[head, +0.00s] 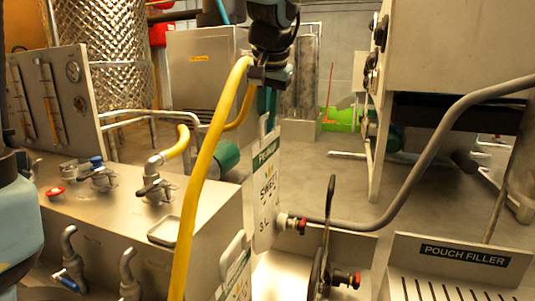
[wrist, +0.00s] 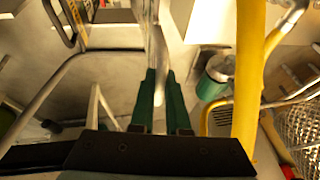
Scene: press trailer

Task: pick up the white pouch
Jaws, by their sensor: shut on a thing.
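A white pouch (head: 264,190) with a green band and dark print hangs upright below my gripper (head: 268,118) in the head view. My gripper is shut on the pouch's top edge, with the teal fingers pointing down. In the wrist view, the pouch (wrist: 156,40) shows nearly edge-on between the fingertips (wrist: 160,82). A second white pouch (head: 236,272) with a handle loop stands lower and nearer in the head view, partly cut off by the bottom edge. It cannot be told whether the held pouch's bottom touches anything.
A yellow hose (head: 206,165) rises just left of the held pouch. A grey pipe (head: 425,165) with a nozzle (head: 290,222) is close on its right. A steel counter (head: 110,235) with valves is at left, and the pouch filler panel (head: 462,258) at right. Open floor lies behind.

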